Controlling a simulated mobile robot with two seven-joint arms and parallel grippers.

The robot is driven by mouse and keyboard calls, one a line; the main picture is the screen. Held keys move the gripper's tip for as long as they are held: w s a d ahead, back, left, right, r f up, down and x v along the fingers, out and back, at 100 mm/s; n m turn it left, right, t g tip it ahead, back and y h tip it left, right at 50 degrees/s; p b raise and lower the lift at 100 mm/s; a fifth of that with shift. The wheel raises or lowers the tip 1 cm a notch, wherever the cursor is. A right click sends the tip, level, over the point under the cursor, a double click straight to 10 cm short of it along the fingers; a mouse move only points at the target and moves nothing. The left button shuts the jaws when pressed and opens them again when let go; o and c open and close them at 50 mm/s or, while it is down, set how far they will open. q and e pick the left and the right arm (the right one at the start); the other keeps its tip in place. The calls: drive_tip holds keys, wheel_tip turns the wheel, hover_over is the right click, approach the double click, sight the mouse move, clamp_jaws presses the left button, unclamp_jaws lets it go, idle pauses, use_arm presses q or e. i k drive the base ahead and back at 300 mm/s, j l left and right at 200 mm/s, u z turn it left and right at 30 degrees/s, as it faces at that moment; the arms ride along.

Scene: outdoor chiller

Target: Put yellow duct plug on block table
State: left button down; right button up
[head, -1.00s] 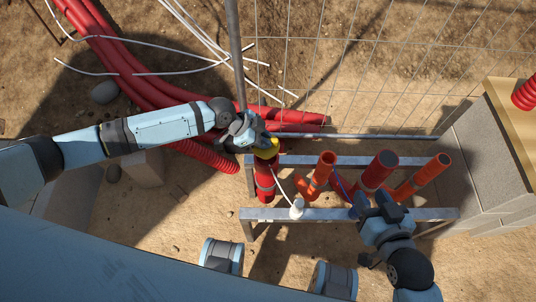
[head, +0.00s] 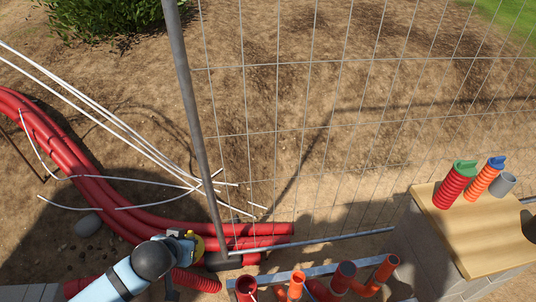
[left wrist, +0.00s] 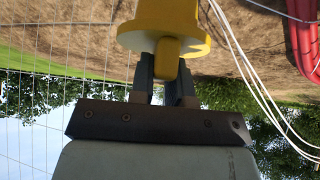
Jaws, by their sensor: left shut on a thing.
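The yellow duct plug (left wrist: 172,20) is held between the two fingers of my left gripper (left wrist: 167,75), which is shut on its tab. In the head view the yellow plug (head: 199,243) shows as a small patch beside my left gripper (head: 188,238), partly hidden by the wrist. It is above the ends of the lying red pipes, clear of the upright duct below. The block table (head: 466,250), a pale wooden top on grey blocks, is at the right, well away from the plug. My right gripper is out of view.
On the block table stand a red duct with a green plug (head: 465,167), an orange duct with a blue plug (head: 497,162) and a grey piece (head: 503,184). Its front top is clear. A wire fence with a post (head: 190,100) runs behind. Upright red and orange ducts (head: 297,284) stand at the bottom.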

sight(484, 239)
drive_tip(key=l, duration=0.65)
drive_tip(key=i+l, duration=0.15)
drive_tip(key=l, duration=1.1)
drive_tip(key=i+l+z, duration=0.1)
drive_tip(key=l, duration=0.55)
drive_tip(key=i+l, duration=0.1)
drive_tip(key=l, duration=1.15)
drive_tip(key=i+l, duration=0.15)
drive_tip(key=l, duration=0.5)
drive_tip(key=z, duration=0.05)
